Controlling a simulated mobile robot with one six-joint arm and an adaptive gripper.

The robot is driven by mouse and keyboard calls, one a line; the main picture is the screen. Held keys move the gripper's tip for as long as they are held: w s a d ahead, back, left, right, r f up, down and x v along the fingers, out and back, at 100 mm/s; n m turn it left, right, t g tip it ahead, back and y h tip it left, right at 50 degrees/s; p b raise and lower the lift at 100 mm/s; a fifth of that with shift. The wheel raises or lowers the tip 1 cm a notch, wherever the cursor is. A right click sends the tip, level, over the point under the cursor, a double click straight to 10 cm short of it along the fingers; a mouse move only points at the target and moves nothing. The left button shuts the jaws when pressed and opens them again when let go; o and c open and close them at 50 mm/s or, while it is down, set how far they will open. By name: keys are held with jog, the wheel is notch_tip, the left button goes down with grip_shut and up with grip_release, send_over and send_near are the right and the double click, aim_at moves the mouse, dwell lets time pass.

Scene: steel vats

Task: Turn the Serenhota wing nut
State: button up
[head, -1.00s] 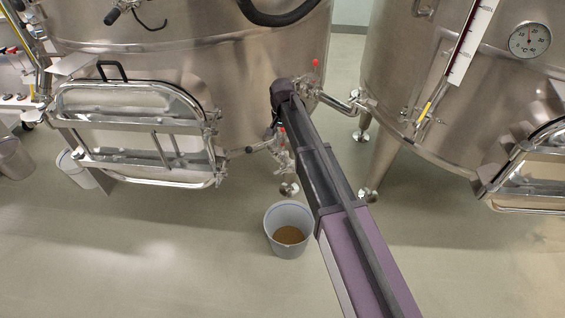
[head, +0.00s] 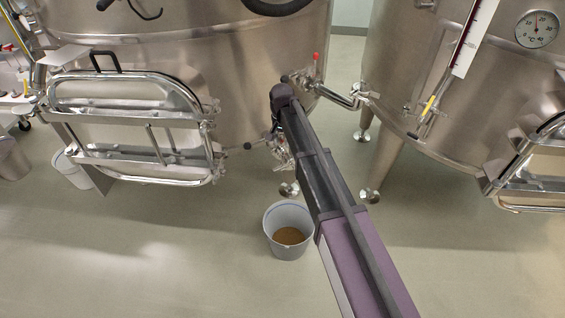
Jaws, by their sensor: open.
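I cannot pick out a wing nut or read the name Serenhota on either vat. The left steel vat (head: 235,60) has a framed hatch door (head: 130,130) at its lower left. A rod with a black knob (head: 247,146) shows right of the hatch. Metal valve fittings (head: 283,160) lie low on the vat, partly behind my arm. My arm reaches up from the lower right, its dark end in front of the vat. My gripper is hidden.
A grey bucket (head: 270,243) with brown contents stands on the floor left of my arm. A red-handled valve (head: 316,57) and pipe sit between the vats. The right vat (head: 420,70) carries a dial thermometer (head: 537,28). The floor at lower left is clear.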

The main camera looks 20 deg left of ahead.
aim_at(282, 162)
jog(key=shift+f+b, duration=4.2)
jog(key=shift+f, duration=0.35)
grip_shut()
